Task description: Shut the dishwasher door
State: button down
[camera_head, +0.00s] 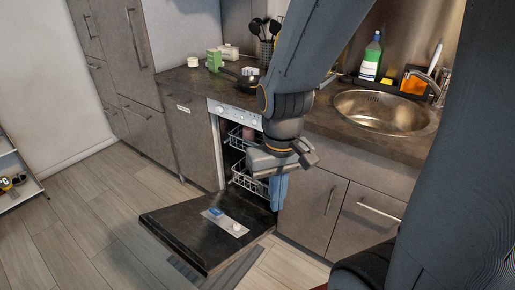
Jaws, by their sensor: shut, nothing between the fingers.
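The dishwasher (216,120) is built in under the counter, left of the sink. Its dark door (180,235) is folded down, near level above the floor, with a detergent compartment (225,221) on its inner face. Two wire racks (245,182) show inside the opening. My gripper (281,188) is shut and empty, in front of the opening's right side and above the door's hinge end in the picture. It hides part of the racks. I cannot tell whether it touches anything.
A round steel sink (382,112) is set in the dark counter, with a green soap bottle (371,60) behind it. Cabinets (311,205) flank the dishwasher. The wooden floor (85,235) left of the door is clear. A low shelf (15,185) stands at the far left.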

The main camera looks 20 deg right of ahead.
aim_at(207, 242)
jog(key=u, duration=0.85)
jog(key=k, duration=1.15)
jog(key=u, duration=0.95)
jog(key=i, duration=0.85)
jog(key=z, duration=0.45)
jog(key=i, duration=1.4)
jog(key=z, duration=1.75)
jog(key=i, duration=0.9)
jog(key=z, duration=0.15)
jog(key=k, duration=0.8)
jog(key=u, duration=0.55)
